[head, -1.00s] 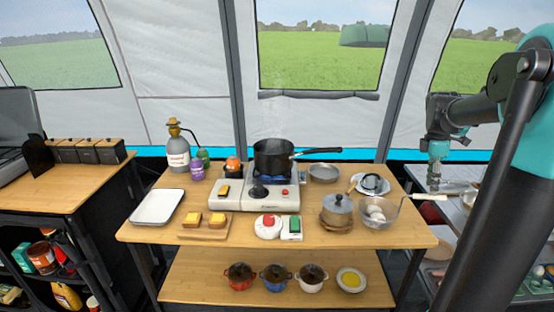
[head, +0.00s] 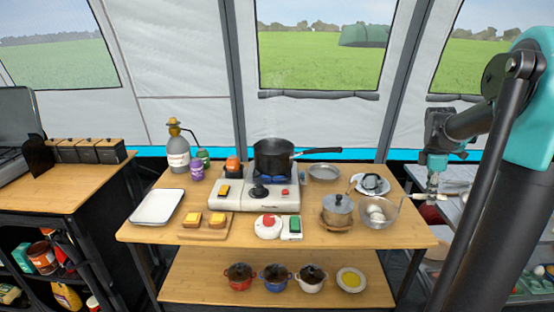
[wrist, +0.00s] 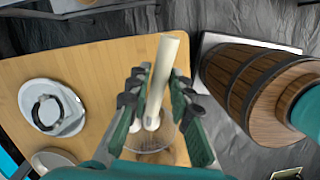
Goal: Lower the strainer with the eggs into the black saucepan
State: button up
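The strainer (head: 390,222) stands at the right end of the wooden table with pale eggs (head: 376,211) in its bowl. Its pale handle (head: 428,196) points right, past the table edge. My gripper (head: 432,194) is at this handle. In the wrist view my gripper (wrist: 158,98) has its fingers apart on both sides of the handle (wrist: 165,65), with gaps showing. The eggs (wrist: 152,122) appear beyond, between the fingers. The black saucepan (head: 272,157) sits on the camping stove (head: 230,200), its dark handle pointing right.
A lidded pot (head: 337,211) stands just left of the strainer. A plate with a black item (head: 370,184) lies behind it, and a grey pan (head: 324,172) is right of the stove. A wooden barrel (wrist: 240,80) is close at the right in the wrist view.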

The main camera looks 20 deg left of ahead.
grip_shut()
